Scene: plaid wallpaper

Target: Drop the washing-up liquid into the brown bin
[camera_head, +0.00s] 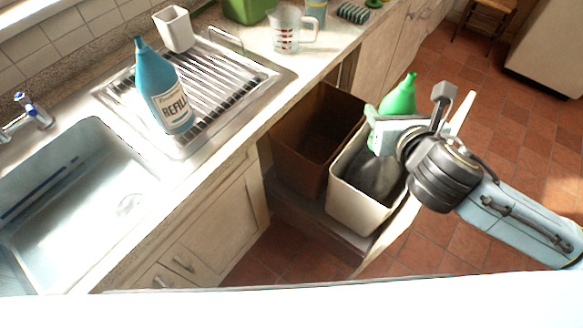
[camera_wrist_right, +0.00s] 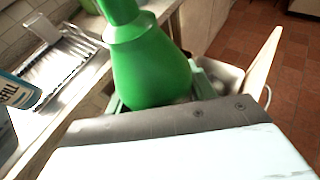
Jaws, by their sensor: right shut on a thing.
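The washing-up liquid is a green bottle (camera_head: 400,97) with a narrow nozzle. My right gripper (camera_head: 384,132) is shut on it and holds it upright above the white bin (camera_head: 346,203). The bottle (camera_wrist_right: 150,70) fills the upper middle of the right wrist view, and its lower part is hidden behind the gripper. The brown bin (camera_head: 292,152) stands open to the left of the white bin, in the pulled-out cupboard drawer. The inside of the brown bin looks dark and empty. My left gripper is not in view.
A blue refill bottle (camera_head: 163,88) stands on the draining board (camera_head: 245,75), with a white cup (camera_head: 174,29) behind it. A measuring jug (camera_head: 287,30) is on the counter. The sink (camera_head: 75,200) is at left. The drawer's wooden front (camera_head: 395,236) rises beside the white bin.

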